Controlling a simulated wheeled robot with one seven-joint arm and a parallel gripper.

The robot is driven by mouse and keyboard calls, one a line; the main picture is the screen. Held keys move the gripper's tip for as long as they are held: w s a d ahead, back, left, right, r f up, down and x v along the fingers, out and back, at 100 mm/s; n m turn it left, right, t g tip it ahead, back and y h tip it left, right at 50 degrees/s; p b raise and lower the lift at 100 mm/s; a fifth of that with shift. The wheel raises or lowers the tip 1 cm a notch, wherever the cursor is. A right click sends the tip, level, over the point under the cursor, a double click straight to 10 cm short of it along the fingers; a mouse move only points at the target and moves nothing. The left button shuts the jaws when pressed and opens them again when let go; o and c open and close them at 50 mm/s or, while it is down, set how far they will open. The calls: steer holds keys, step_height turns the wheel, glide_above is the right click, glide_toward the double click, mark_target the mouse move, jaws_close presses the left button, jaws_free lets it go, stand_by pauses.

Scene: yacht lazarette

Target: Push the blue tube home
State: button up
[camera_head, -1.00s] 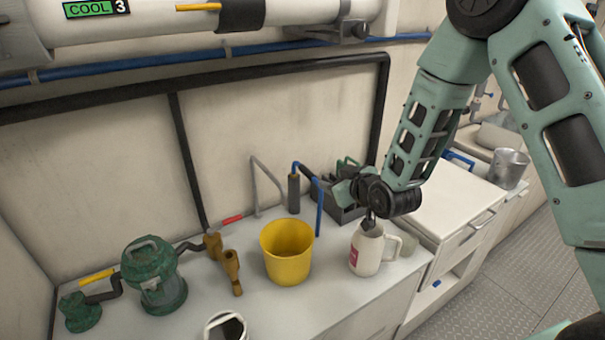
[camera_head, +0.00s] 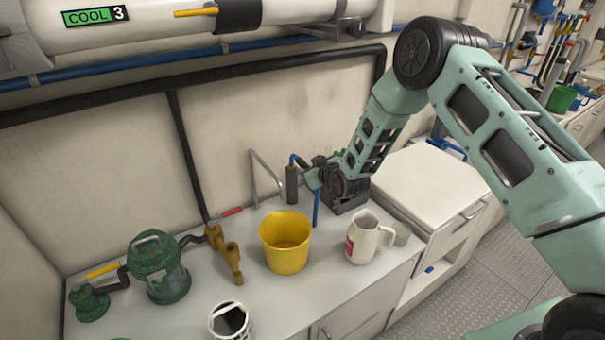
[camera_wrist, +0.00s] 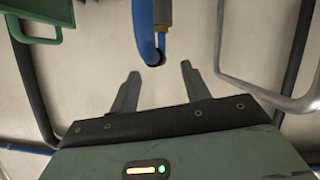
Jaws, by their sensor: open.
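The blue tube (camera_head: 316,210) hangs in front of the wall behind the bench, right of a dark upright cylinder (camera_head: 292,186) with a bit of blue at its top. In the wrist view the blue tube (camera_wrist: 144,30) comes down from the top edge to a dark end, beside a grey cylinder (camera_wrist: 163,12) with a thin blue stem. My gripper (camera_head: 310,178) is level with the tube's upper part. In the wrist view my gripper (camera_wrist: 158,70) is open, fingers spread either side of the tube's end, with nothing held. I cannot tell whether it touches the tube.
A bent grey pipe (camera_head: 268,172) rises left of the cylinder. A yellow bucket (camera_head: 286,248) and a white jug (camera_head: 364,240) stand in front. Green lantern-like pump (camera_head: 160,272) stands far left.

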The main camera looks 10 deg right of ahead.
mark_target(306, 165)
steer(key=shift+p+x, duration=0.65)
steer(key=shift+x, duration=1.3)
steer(key=shift+d+f, duration=0.15)
jaws_close()
